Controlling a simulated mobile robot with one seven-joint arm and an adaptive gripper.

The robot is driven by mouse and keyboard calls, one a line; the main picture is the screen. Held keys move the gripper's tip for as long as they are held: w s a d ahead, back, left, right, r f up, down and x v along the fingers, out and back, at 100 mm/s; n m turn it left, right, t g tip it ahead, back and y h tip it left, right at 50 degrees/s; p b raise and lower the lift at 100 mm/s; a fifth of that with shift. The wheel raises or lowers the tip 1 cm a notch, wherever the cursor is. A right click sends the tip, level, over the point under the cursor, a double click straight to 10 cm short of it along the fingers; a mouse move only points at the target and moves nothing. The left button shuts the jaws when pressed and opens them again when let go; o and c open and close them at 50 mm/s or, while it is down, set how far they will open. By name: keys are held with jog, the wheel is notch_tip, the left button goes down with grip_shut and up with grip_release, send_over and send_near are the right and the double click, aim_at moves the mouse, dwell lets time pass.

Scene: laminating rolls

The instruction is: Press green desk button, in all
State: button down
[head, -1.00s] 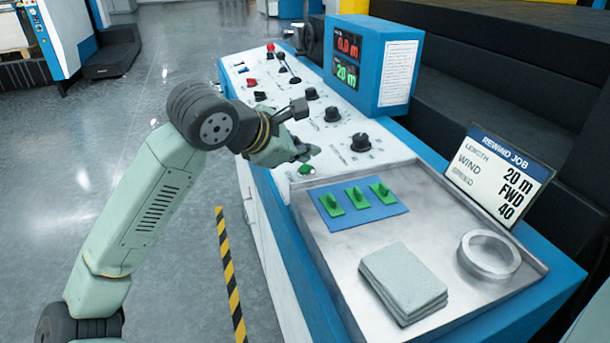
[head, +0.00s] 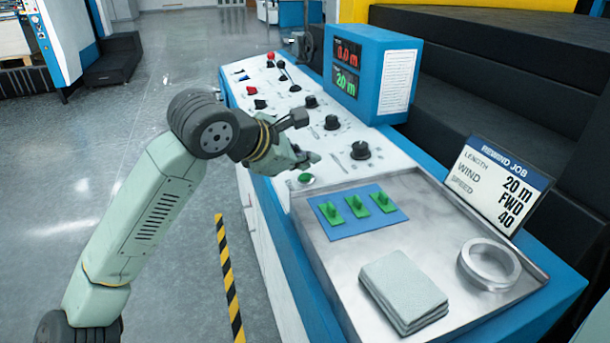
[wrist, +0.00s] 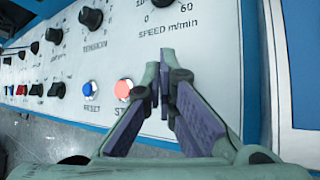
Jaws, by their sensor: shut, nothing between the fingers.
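The green button (head: 305,178) is a small round button on the white console panel (head: 283,188), at the panel's near end beside the metal tray. My gripper (head: 316,158) is shut and empty. In the head view its fingertips show just above and slightly right of the green button; whether they touch the panel cannot be told. In the wrist view my gripper (wrist: 158,82) has its fingertips together over the white panel, right of a red button (wrist: 123,90) and a blue button (wrist: 89,89). The green button cannot be made out there and may be hidden by the fingers.
Black knobs (head: 361,150) stand on the panel behind the gripper. A blue display box (head: 400,55) rises at the back. The metal tray (head: 330,268) holds a blue mat (head: 345,228) with three green pieces, a grey cloth stack (head: 404,290) and a ring (head: 488,262).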

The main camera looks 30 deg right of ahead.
jog(key=shift+f, duration=0.15)
jog(key=shift+d+f+b, duration=0.1)
jog(key=shift+f+b, duration=0.2)
jog(key=shift+b, duration=0.4)
